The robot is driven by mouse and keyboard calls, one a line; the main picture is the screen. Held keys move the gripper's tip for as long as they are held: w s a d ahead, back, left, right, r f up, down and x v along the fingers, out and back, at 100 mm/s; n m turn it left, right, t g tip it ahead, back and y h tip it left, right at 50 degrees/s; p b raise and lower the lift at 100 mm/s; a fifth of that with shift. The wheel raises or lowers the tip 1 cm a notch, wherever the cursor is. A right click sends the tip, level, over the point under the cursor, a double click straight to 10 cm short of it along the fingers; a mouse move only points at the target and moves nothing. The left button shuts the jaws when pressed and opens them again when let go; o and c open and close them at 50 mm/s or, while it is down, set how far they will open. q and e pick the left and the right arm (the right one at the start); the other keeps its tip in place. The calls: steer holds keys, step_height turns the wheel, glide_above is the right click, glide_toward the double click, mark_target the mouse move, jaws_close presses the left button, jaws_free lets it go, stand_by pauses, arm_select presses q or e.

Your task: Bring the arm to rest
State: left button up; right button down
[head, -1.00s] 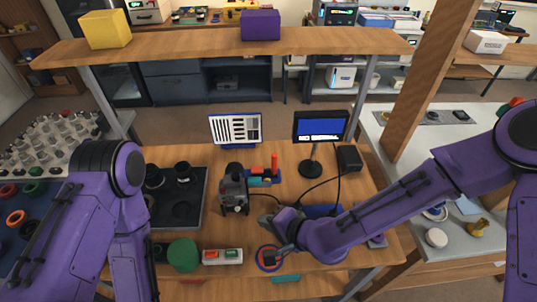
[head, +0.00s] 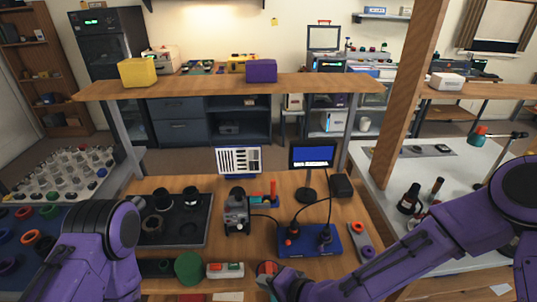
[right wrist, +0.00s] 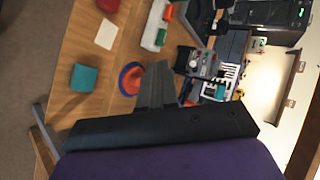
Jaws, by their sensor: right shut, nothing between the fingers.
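My right arm comes in from the right in the head view, and its gripper (head: 268,279) is low over the front of the workbench (head: 345,285). In the right wrist view the right gripper's fingers (right wrist: 157,80) are together with nothing between them. A round blue and red-orange part (right wrist: 131,78) is beside the fingertips in that view; I cannot tell how far below them it lies. My left arm (head: 95,240) shows at the left of the head view, bent downward, and its gripper is out of the picture.
A green cylinder (head: 188,267), a small switch box (head: 225,270), a grey device (head: 237,212), a blue box with knobs (head: 309,241) and a monitor (head: 312,157) stand on the bench. A shelf (head: 200,87) crosses above its back. A wooden post (head: 402,95) rises at the right.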

arm_select(q)
step_height(320, 180, down, 7)
steer(key=b, duration=0.7)
steer(key=shift+s, duration=0.35)
arm_select(e)
steer(key=s+d+f+g+h, duration=0.2)
steer(key=s+d+f+h, duration=0.3)
steer(key=s+d+f, duration=0.5)
steer(key=s+d+f+n+g+h, duration=0.1)
steer(key=s+d+f+h, duration=0.5)
steer(key=s+d+f, duration=0.4)
steer(key=d+f, duration=0.5)
steer(key=d, duration=0.6)
steer(key=shift+s+f+g, duration=0.3)
steer(key=shift+f+g, duration=0.1)
